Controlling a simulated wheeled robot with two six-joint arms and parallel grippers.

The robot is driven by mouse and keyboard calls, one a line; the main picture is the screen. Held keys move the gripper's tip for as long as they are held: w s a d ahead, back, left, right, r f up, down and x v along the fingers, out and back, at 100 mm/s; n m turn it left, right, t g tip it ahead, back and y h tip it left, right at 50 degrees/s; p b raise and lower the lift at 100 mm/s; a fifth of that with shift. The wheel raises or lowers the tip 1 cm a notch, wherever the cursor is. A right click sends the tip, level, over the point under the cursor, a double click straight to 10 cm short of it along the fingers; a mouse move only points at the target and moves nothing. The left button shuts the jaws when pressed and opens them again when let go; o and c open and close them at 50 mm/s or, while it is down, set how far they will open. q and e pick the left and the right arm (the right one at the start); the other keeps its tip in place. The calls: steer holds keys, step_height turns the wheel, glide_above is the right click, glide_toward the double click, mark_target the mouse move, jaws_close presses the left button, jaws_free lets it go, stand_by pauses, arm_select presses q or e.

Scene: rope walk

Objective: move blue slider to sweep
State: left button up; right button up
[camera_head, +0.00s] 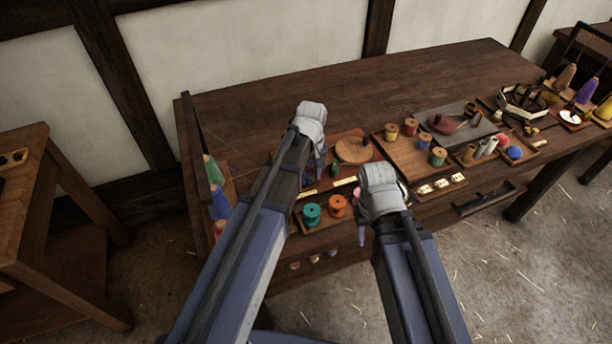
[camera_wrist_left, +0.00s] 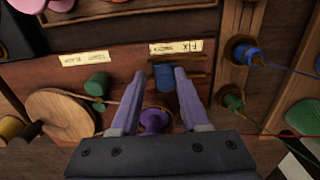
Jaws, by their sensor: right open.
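The blue slider (camera_wrist_left: 165,77) sits on a narrow rail on the reddish-brown board (camera_wrist_left: 125,75) in the left wrist view. My left gripper (camera_wrist_left: 160,73) is open, with one finger on each side of the slider. A gap shows at the left finger; I cannot tell whether the right finger touches. Two pale labels lie on the board, one (camera_wrist_left: 84,59) at left and one (camera_wrist_left: 176,47) just above the slider; their writing is too small to read surely. In the head view my left gripper (camera_head: 310,170) mostly hides this area. My right gripper (camera_head: 362,232) is open and empty at the table's front.
A green knob (camera_wrist_left: 98,84), a purple knob (camera_wrist_left: 154,120) and a round wooden disc (camera_wrist_left: 60,115) are near the slider. A teal spool (camera_head: 312,213) and an orange spool (camera_head: 337,206) stand between my arms. The table's back (camera_head: 260,105) is clear.

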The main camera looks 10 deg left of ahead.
arm_select(q)
steer(key=shift+s+a, duration=0.15)
stand_by(0.5)
step_height(320, 180, up, 7)
steer(key=p, duration=0.7)
stand_by(0.4)
steer(key=s+d+m, duration=0.3)
steer(key=s+m, duration=0.2)
steer(key=s, duration=0.3)
steer(key=s+d+m+y, duration=0.1)
steer(key=s+d+m, duration=0.3)
steer(key=s, duration=0.4)
steer(key=shift+s+d+m, duration=0.15)
steer(key=shift+s+m, duration=0.05)
steer(key=shift+m, duration=0.6)
